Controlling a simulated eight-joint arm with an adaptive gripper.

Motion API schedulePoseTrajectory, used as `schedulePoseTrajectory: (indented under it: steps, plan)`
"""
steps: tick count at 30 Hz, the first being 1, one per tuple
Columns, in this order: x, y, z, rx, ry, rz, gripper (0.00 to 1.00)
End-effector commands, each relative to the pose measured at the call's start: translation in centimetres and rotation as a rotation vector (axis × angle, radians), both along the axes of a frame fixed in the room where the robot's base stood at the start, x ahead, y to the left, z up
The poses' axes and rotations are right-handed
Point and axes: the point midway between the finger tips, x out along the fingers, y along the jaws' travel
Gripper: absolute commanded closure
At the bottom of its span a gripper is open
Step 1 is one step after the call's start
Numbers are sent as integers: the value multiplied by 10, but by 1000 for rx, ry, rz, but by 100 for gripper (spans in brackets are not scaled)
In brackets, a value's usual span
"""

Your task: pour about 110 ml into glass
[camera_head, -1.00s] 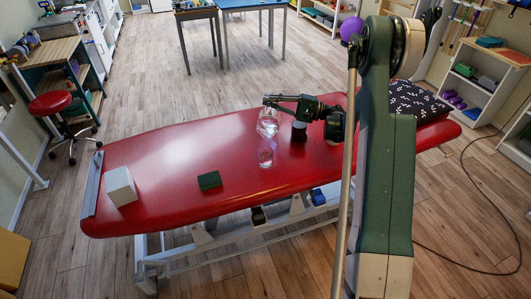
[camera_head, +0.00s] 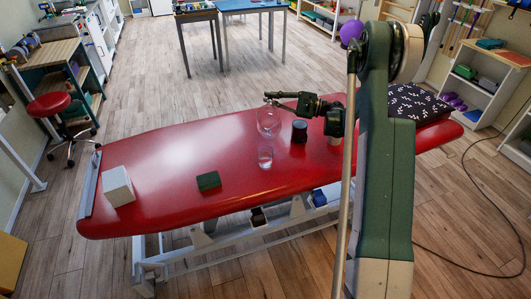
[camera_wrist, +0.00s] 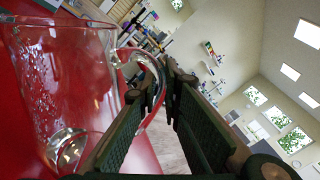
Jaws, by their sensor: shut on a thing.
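A clear jug (camera_head: 268,122) is off the table, in front of my gripper (camera_head: 272,99), close above and just behind the drinking glass. In the wrist view the jug (camera_wrist: 70,75) fills the left, with small droplets or bubbles on its wall. My gripper (camera_wrist: 168,85) is shut on its curved handle. The jug looks tilted against the room, but its exact angle is hard to read. The clear glass (camera_head: 265,157) stands upright on the red couch. It seems to hold some clear liquid, but the level is too small to read.
The red couch (camera_head: 160,160) carries a white box (camera_head: 117,186), a dark green block (camera_head: 208,181), a dark cup-like object (camera_head: 299,130) right of the jug and a patterned pillow (camera_head: 415,103). The couch is clear between the green block and the glass.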

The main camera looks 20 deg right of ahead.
Motion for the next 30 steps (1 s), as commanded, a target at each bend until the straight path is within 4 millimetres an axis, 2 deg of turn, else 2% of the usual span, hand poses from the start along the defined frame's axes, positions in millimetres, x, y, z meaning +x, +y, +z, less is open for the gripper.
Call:
schedulePoseTrajectory:
  steps: [17,30]
  plan:
    - [32,-15,-21,138,284,0,100]
    - [45,-21,-48,240,497,1,100]
